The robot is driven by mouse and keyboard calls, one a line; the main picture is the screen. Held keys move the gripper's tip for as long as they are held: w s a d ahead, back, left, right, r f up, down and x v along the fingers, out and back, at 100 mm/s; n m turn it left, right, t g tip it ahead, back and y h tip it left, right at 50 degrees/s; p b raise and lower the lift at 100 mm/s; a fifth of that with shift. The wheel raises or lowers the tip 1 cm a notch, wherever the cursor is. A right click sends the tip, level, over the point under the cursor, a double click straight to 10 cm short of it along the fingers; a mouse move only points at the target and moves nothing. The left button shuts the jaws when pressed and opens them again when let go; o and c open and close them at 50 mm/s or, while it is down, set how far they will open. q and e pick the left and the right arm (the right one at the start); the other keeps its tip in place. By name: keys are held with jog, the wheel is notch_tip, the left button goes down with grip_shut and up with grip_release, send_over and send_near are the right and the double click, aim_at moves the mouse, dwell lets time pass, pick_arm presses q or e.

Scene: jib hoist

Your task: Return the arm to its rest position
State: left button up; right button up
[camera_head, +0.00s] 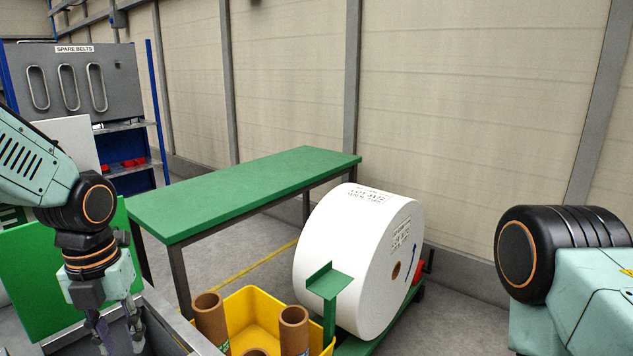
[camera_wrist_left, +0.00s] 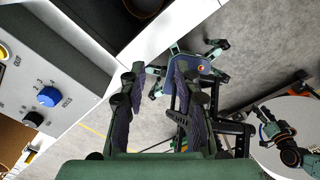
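My left gripper (camera_head: 120,345) hangs downward at the lower left of the head view, below a black wrist joint with orange rings. It is in front of a green panel and beside a grey-edged bin. In the left wrist view, its two dark fingers (camera_wrist_left: 160,105) stand apart, with nothing held between them. My right arm (camera_head: 560,265) shows at the right edge of the head view as a black joint and pale green links. I cannot make out its gripper.
A yellow crate (camera_head: 256,306) with brown cardboard tubes (camera_head: 210,318) stands right of my left gripper. Behind it are a large white roll (camera_head: 335,250) on a green stand, a bare green table (camera_head: 240,190) and a spare-belts rack (camera_head: 85,82). A control panel with a blue knob (camera_wrist_left: 48,97) shows in the wrist view.

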pick_arm(q)
jog(key=s+d+f+n+h+b, duration=0.1)
jog(key=s+d+f+n+b, duration=0.15)
jog(key=s+f+n, duration=0.5)
jog(key=s+d+f+n+b, duration=0.15)
jog(key=d+f+n, duration=0.25)
jog(key=f+n, duration=0.8)
jog(key=s+f+n+y+b, duration=0.1)
jog(key=s+f+n+b, duration=0.1)
jog(key=s+f+n, duration=1.2)
jog(key=s+f, duration=0.1)
jog(key=s, duration=0.2)
jog(key=shift+d+n+b, duration=0.35)
jog(key=shift+d, duration=0.05)
pick_arm(e)
notch_tip(320, 180, down, 7)
jog(key=shift+s+d, duration=0.15)
jog(key=shift+d, duration=0.2)
pick_arm(q)
jog(key=shift+a, duration=0.1)
pick_arm(e)
jog(key=shift+a+r, duration=0.1)
jog(key=shift+r, duration=0.05)
